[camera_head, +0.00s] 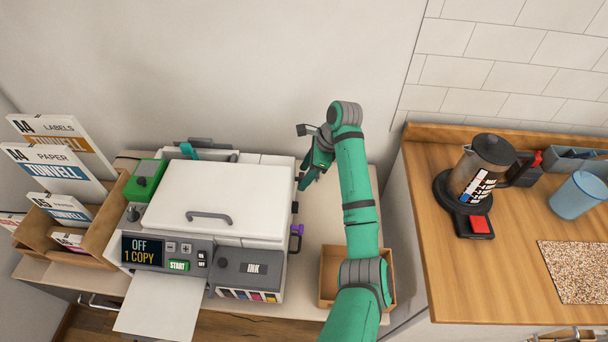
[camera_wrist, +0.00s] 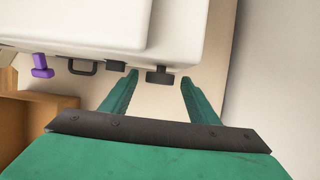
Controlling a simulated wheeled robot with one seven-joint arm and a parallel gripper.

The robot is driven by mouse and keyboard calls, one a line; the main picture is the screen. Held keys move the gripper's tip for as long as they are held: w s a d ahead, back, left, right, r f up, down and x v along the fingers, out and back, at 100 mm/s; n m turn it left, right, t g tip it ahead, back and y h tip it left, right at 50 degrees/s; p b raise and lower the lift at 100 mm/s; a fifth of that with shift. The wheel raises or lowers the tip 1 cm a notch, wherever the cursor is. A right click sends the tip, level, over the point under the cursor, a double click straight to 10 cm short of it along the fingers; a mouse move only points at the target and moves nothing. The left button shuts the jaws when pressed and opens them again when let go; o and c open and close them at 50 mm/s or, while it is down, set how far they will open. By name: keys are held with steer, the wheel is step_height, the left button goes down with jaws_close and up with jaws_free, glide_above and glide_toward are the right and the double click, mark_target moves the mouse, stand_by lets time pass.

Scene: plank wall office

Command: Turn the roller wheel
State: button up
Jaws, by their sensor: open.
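The white printer (camera_head: 225,200) stands on a light counter, and its side fills the top of the wrist view. A dark knob (camera_wrist: 159,75), which looks like the roller wheel, sticks out from that side at the far end of a row of fittings. My gripper (camera_head: 304,182) is beside the printer's right rear corner in the head view. In the wrist view my gripper (camera_wrist: 160,84) is open and empty, with one finger on each side of the knob. I cannot tell whether the fingers touch it. The knob is hidden in the head view.
A purple lever (camera_wrist: 41,66), a dark handle (camera_wrist: 82,67) and a small dark block (camera_wrist: 116,66) sit along the same printer side. An open cardboard box (camera_head: 328,280) stands below my arm. The wooden counter with a coffee maker (camera_head: 482,170) is further right.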

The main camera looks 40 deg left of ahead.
steer(key=shift+s+a+f, duration=0.1)
steer(key=shift+a+f, duration=0.05)
steer(key=shift+f, duration=0.25)
steer(key=c, duration=1)
steer(key=t, duration=0.1)
steer(key=t+y, duration=0.1)
steer(key=shift+s+d+f+n+t+y, duration=0.2)
steer(key=shift+s+n+t+y, duration=0.1)
steer(key=shift+s+n+t, duration=0.1)
steer(key=t+y, duration=0.2)
steer(key=shift+s+d+f+n+t, duration=0.15)
steer(key=shift+s+d+n+t, duration=0.05)
steer(key=shift+s+n+t, duration=0.1)
steer(key=t, duration=0.1)
steer(key=t+y, duration=0.1)
steer(key=y, duration=0.1)
steer(key=shift+s+d+f+n+t, duration=0.15)
steer(key=shift+s+f+n+t, duration=0.1)
steer(key=shift+n+t, duration=0.15)
steer(key=shift+f+n+t+y, duration=0.15)
steer(key=shift+n+t+y, duration=0.35)
steer(key=shift+t+y, duration=0.65)
